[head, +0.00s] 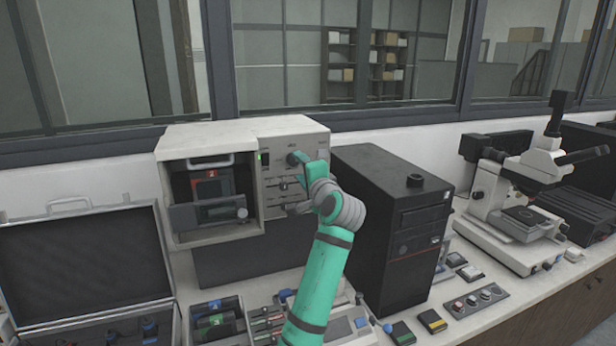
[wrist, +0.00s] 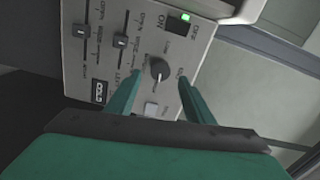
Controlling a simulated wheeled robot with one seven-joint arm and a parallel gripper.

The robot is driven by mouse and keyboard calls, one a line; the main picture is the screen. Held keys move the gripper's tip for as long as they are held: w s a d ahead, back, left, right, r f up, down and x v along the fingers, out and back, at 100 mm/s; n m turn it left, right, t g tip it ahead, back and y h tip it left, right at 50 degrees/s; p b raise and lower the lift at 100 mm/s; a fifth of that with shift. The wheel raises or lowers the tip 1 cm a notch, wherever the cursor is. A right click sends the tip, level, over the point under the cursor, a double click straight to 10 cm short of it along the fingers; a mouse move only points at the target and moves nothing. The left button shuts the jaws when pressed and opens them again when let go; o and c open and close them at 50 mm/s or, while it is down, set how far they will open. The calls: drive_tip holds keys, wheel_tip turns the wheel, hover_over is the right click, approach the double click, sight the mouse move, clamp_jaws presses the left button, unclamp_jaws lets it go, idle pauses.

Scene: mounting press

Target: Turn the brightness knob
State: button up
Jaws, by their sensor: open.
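A small round dark knob (wrist: 158,68) with a light pointer mark sits on the beige control panel (wrist: 145,20). Its printed label is too small to read. In the wrist view, my gripper (wrist: 159,80) is open, with one green finger on each side of the knob. I cannot tell whether either finger touches it. In the head view, my gripper (head: 297,182) is in front of the panel (head: 310,135) on the right part of the white press housing (head: 215,136), and it partly covers the controls.
A lit green switch (wrist: 180,24) and two sliders (wrist: 121,40) are near the knob, with a light button (wrist: 151,109) beside the fingers. A black computer tower (head: 385,185) stands just right of my arm. An open case (head: 85,250) and a microscope (head: 520,190) flank the bench.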

drive_tip(key=v, duration=0.7)
drive_tip(key=shift+w, duration=0.1)
